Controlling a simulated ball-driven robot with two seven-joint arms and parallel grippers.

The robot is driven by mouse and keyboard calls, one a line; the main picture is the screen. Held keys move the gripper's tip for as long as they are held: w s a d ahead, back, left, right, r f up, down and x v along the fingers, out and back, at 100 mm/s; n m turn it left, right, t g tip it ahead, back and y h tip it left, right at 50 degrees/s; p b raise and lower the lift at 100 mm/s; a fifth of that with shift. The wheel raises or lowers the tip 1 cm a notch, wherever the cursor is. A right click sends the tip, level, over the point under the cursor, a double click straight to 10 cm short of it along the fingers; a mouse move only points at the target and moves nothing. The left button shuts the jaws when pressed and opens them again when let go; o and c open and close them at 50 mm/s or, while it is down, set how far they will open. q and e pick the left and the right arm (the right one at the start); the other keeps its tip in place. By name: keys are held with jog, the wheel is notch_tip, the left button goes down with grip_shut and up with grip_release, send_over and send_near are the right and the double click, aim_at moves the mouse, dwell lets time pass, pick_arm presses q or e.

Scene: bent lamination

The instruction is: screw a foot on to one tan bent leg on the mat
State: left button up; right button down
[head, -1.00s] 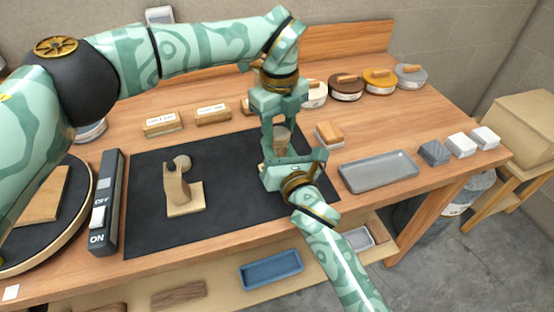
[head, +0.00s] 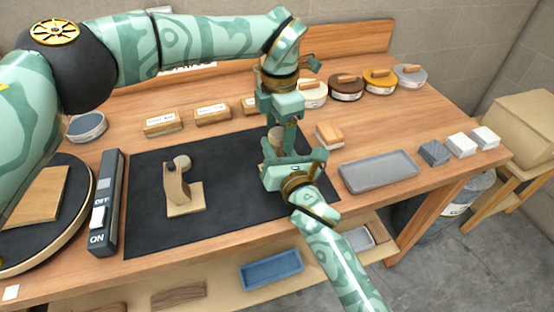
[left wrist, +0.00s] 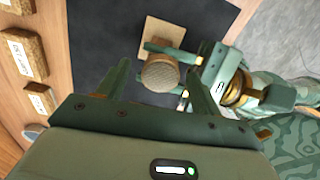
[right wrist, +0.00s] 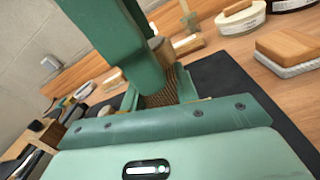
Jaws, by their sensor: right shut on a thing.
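One tan bent leg (head: 177,188) stands on a square plate at the left of the black mat (head: 230,218), with a round foot (head: 183,162) at its top. A second leg, mostly hidden, is at the mat's right side; its square plate shows in the left wrist view (left wrist: 164,30). My right gripper (head: 290,162) is shut on this leg from the front. A round tan foot (left wrist: 160,74) sits at its top; whether it is fully seated I cannot tell. My left gripper (left wrist: 156,82) points down over this foot, open, a finger on either side with gaps.
A switch box (head: 106,205) and a round turntable (head: 62,240) stand left. A grey tray (head: 378,172), a wood-topped block (head: 329,135) and small blocks (head: 460,145) lie right. Labelled blocks (head: 162,125) and round tins (head: 346,87) line the back. The mat's middle is clear.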

pick_arm(q)
notch_tip(320, 180, up, 12)
dwell(0.6)
pick_arm(e)
jog(key=c, duration=1)
grip_release()
pick_arm(q)
jog(key=shift+s+r+p, duration=0.2)
jog(key=shift+r+p, duration=0.9)
jog(key=shift+r, duration=0.4)
pick_arm(e)
jog(key=v, duration=1.6)
jog(key=shift+s+f, duration=0.1)
jog(key=shift+s, duration=0.05)
